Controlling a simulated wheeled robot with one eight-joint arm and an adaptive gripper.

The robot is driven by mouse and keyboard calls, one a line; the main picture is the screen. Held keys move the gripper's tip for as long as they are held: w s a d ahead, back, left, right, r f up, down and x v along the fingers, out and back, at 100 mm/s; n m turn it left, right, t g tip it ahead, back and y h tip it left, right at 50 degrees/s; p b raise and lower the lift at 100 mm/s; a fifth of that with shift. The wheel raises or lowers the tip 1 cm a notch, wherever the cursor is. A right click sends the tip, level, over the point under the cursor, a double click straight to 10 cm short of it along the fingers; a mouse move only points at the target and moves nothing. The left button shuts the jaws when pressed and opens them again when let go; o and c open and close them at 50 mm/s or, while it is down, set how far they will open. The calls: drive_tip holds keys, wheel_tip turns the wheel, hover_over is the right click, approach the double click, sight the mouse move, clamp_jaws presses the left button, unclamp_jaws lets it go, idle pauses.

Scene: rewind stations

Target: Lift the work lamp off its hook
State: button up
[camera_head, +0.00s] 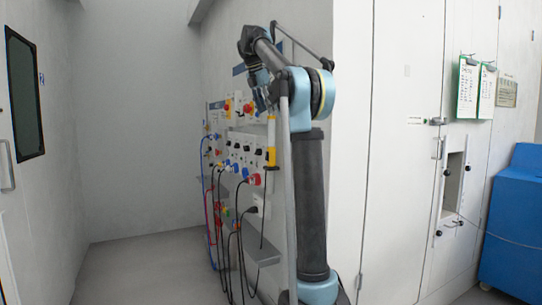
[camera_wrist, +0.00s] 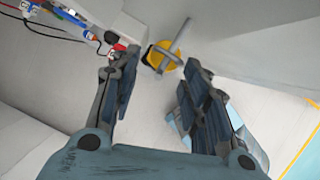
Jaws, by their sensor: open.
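The work lamp (camera_head: 271,143), as I take it, is a slim yellow and dark stick hanging upright by the wall panel. In the wrist view a yellow and dark thing, likely the lamp's top (camera_wrist: 165,56), shows with a grey rod across it, probably the hook (camera_wrist: 180,36). My gripper (camera_wrist: 158,70) is open and empty. The yellow thing lies between the fingertips in the picture, apparently beyond them; the distance is unclear. In the head view my gripper (camera_head: 262,97) is above the lamp, partly hidden by my arm.
A panel of sockets and plugs (camera_head: 244,150) with hanging black, blue and red cables is close by. A red plug (camera_wrist: 119,47) shows near the left fingertip. A grey shelf (camera_head: 262,250) juts below. White cabinets (camera_head: 400,150) stand right. The floor (camera_head: 140,268) at left is clear.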

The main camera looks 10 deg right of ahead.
sight(271, 121)
drive_tip(key=shift+x, duration=3.65)
drive_tip(key=shift+s+d+r, duration=0.1)
drive_tip(key=shift+d, duration=0.05)
clamp_jaws()
